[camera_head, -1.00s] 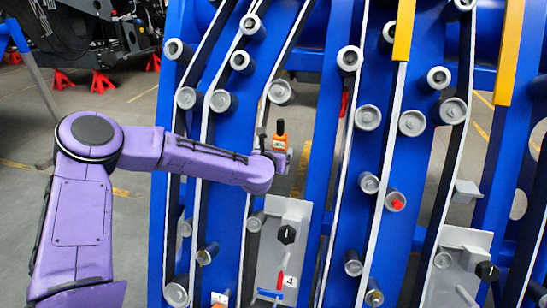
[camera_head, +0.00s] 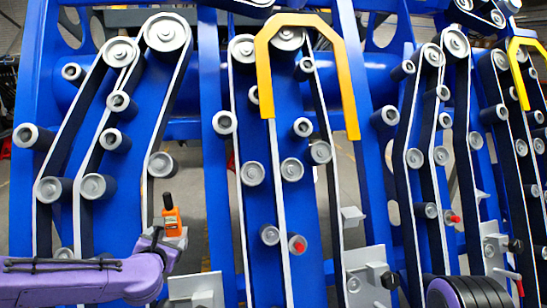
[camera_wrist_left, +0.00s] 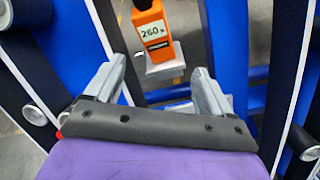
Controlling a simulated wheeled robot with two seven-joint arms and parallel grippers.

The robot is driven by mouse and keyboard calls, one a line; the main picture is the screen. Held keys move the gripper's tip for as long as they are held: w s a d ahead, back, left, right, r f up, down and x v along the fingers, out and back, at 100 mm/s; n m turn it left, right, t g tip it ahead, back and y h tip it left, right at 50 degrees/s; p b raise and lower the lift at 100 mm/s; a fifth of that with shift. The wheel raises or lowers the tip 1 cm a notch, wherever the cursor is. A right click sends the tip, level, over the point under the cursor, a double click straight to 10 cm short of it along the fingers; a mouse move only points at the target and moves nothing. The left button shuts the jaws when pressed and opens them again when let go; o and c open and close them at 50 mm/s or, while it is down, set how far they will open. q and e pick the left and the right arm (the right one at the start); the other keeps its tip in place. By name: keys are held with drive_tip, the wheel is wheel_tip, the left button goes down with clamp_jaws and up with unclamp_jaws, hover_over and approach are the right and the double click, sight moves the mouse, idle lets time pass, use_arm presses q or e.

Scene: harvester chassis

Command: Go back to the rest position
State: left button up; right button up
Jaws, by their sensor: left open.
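My left gripper (camera_head: 170,240) is at the lower left in the head view, at the end of my purple arm. In the left wrist view its two grey fingers (camera_wrist_left: 160,78) are spread apart with nothing between them. An orange device (camera_head: 171,214) with a black top shows just above the gripper in the head view. In the left wrist view this orange device (camera_wrist_left: 152,28) has a small display reading 260. It sits on a light grey block beyond the fingertips, apart from them. My right gripper is not in view.
The blue harvester frame (camera_head: 190,150) with belts and grey rollers fills the head view close ahead. A yellow hoop (camera_head: 265,70) hangs at upper middle. Grey plates (camera_head: 370,275) with black knobs stick out low. Blue beams flank the left gripper closely.

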use_arm(q)
drive_tip(key=s+d+f+m+g+h, duration=0.1)
drive_tip(key=s+d+f+m+g, duration=0.15)
drive_tip(key=s+f+m, duration=0.65)
drive_tip(key=s+d+f+m+g, duration=0.25)
drive_tip(key=s+f+m, duration=0.35)
drive_tip(key=f, duration=0.5)
drive_tip(key=s+a+f+m+g, duration=0.1)
drive_tip(key=s+f+m, duration=0.3)
drive_tip(key=s, duration=0.4)
drive_tip(key=s+a+f+m+g, duration=0.1)
drive_tip(key=s+f+m+g, duration=0.2)
drive_tip(key=s, duration=0.6)
drive_tip(key=s+a+f+m+g+y, duration=0.1)
drive_tip(key=s+f+m, duration=0.3)
drive_tip(key=s, duration=0.4)
drive_tip(key=shift+s+f+m+g, duration=0.15)
drive_tip(key=shift+f+m+g, duration=0.2)
drive_tip(key=shift+f, duration=0.4)
